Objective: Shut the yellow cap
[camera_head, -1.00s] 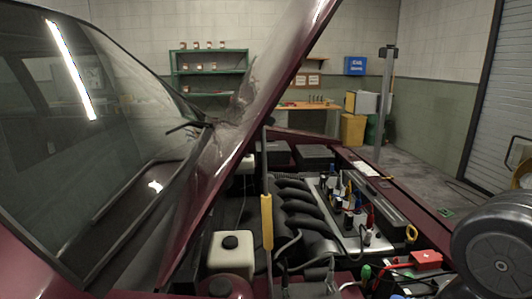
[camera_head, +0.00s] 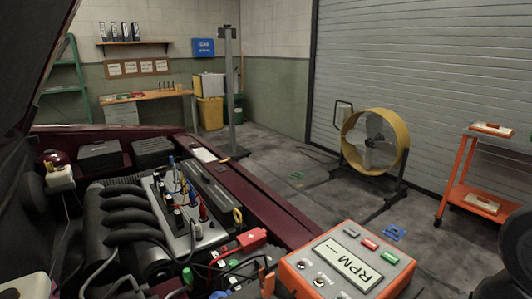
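I cannot make out a yellow cap for certain in the head view. A small yellow loop (camera_head: 238,215) stands at the right side of the engine, by the grey ribbed cover. A white reservoir (camera_head: 60,178) at the left of the engine bay has a dark top. Part of another pale reservoir (camera_head: 25,288) shows at the bottom left corner, cut off by the frame. My gripper is not in view. A dark rounded shape at the right edge looks like part of my arm.
An orange RPM meter (camera_head: 345,262) stands at the front of the engine bay. A red battery cover (camera_head: 250,240) and cables lie beside it. A yellow fan (camera_head: 375,140) and an orange cart (camera_head: 480,180) stand beyond. Open floor (camera_head: 270,165) lies between the car and the shutter.

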